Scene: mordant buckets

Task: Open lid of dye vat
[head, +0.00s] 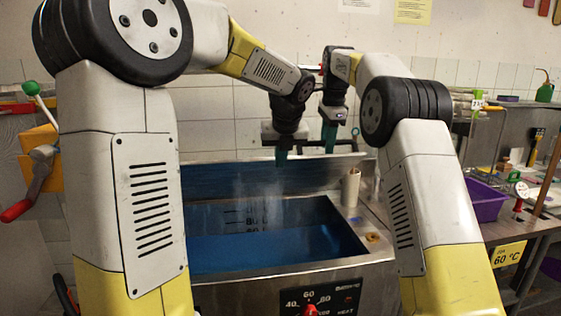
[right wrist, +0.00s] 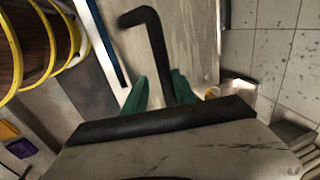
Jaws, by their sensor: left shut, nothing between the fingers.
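The dye vat (head: 290,272) is a steel tank with blue liquid (head: 270,245) inside, faintly steaming. Its lid (head: 220,182) stands raised along the back edge, with its blue-stained inner face toward me. My left gripper (head: 282,157) is shut and empty, pointing down in front of the lid. My right gripper (head: 330,143) is beside it at the lid's top edge. In the right wrist view its green fingers (right wrist: 160,88) are apart. A black bent handle (right wrist: 155,40) runs between them, close to the right-hand finger; contact is unclear.
A pale cylinder (head: 351,188) stands on the vat's right rim. The control panel (head: 322,300) with a red knob is at the front. A purple bin (head: 485,200) is on the bench at right. A red-handled crank (head: 33,185) is at left. My arms cover much of both sides.

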